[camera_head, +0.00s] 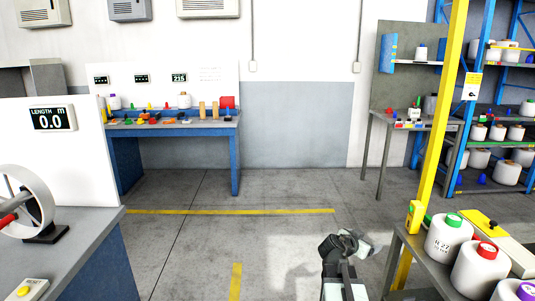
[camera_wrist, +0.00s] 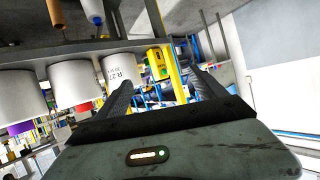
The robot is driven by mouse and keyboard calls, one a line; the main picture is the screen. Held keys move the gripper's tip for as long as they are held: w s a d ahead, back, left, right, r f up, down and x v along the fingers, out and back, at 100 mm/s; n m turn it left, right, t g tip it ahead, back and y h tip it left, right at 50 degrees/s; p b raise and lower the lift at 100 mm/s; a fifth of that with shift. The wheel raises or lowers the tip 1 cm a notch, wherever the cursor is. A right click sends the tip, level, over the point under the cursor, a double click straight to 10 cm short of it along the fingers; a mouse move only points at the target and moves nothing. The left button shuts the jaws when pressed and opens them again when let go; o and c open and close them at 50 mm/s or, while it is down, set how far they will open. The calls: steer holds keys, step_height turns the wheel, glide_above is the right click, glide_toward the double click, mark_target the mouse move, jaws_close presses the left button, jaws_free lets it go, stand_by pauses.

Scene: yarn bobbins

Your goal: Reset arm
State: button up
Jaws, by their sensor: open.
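My gripper (camera_head: 345,243) is in the lower middle of the head view, over the open floor and left of the right-hand table. The wrist view is upside down; there the two dark fingers of my gripper (camera_wrist: 163,88) stand well apart. White bobbins hang inverted at the left of the wrist view. One bobbin (camera_wrist: 121,68) with an R label is close behind the left finger in the picture; I cannot tell the gap.
On the right-hand table (camera_head: 395,277) stand white bobbins with green (camera_head: 446,240), red (camera_head: 481,268) and purple (camera_head: 516,291) caps. A yellow post (camera_head: 438,130) rises beside it. A grey bench (camera_head: 85,240) with a wheel is at left. The central floor (camera_head: 205,240) is clear.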

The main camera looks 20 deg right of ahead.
steer(key=a+f+n+g+y+b, duration=0.1)
steer(key=a+f+n+y, duration=0.25)
steer(key=a+f, duration=0.8)
steer(key=a+f+n+g+y+b, duration=0.1)
steer(key=a+f+n+y+b, duration=0.2)
steer(key=a, duration=1.6)
steer(key=s+a+f+n+g+y+p, duration=0.1)
steer(key=s+a+f+n+g+y, duration=0.3)
steer(key=s+a+n+y, duration=0.4)
step_height(320, 180, up, 14)
steer(key=s+a+h+p, duration=0.1)
steer(key=h+p, duration=0.1)
steer(key=p, duration=1.2)
steer(key=shift+a+r+m, duration=0.2)
steer(key=shift+r+m, duration=0.05)
steer(key=shift+m, duration=0.1)
steer(key=shift+h, duration=0.25)
